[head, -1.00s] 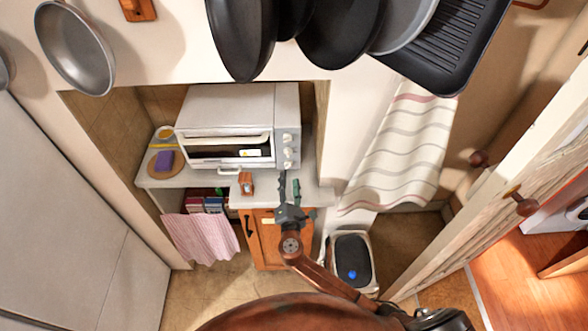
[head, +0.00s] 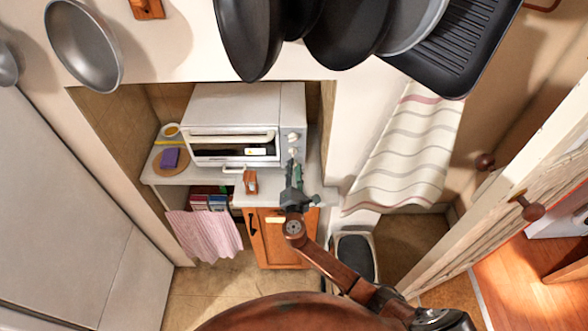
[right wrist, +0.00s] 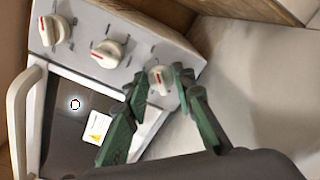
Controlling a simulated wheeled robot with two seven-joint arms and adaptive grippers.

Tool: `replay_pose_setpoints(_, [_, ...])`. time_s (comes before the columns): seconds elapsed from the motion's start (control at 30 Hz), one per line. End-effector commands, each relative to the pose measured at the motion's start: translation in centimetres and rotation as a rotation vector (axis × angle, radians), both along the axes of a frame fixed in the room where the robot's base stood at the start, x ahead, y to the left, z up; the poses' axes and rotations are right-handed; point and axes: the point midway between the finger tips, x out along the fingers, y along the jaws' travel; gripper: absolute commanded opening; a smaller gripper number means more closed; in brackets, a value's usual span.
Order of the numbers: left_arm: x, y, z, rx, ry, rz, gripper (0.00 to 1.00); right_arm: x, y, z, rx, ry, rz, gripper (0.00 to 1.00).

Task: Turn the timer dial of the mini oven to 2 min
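The white mini oven (head: 232,110) stands on a counter in an alcove, with several knobs on its right front panel. In the right wrist view three pale knobs show in a row: one upper left (right wrist: 53,30), one in the middle (right wrist: 107,53) and the lowest one (right wrist: 160,79). The labels are too small to read, so I cannot tell which is the timer. My right gripper (head: 294,172) is at the panel from below. In the right wrist view its green fingers (right wrist: 160,84) are apart, one on each side of the lowest knob. Contact is unclear. My left gripper is out of view.
The oven's door handle (right wrist: 22,115) sticks out beside the panel. A small brown object (head: 250,182) stands on the counter (head: 222,190) before the oven. Pans (head: 355,30) hang above. A striped towel (head: 405,150) hangs at the right.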

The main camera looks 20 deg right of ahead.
Motion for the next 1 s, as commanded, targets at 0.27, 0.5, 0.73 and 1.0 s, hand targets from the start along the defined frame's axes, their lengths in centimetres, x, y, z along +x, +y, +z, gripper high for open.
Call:
replay_pose_setpoints(0.27, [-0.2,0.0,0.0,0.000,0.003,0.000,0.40,0.0,0.0,0.0,0.000,0.001,-0.001,0.03])
replay_pose_setpoints(0.5, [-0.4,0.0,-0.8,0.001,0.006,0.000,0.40,0.0,0.0,-0.3,0.039,-0.010,-0.001,0.00])
replay_pose_setpoints(0.73, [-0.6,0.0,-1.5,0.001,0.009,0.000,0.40,0.0,-0.1,-0.1,0.105,-0.030,-0.001,0.00])
replay_pose_setpoints(1.0, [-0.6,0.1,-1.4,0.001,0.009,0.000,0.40,0.0,-0.1,-0.1,0.103,-0.029,-0.001,0.31])
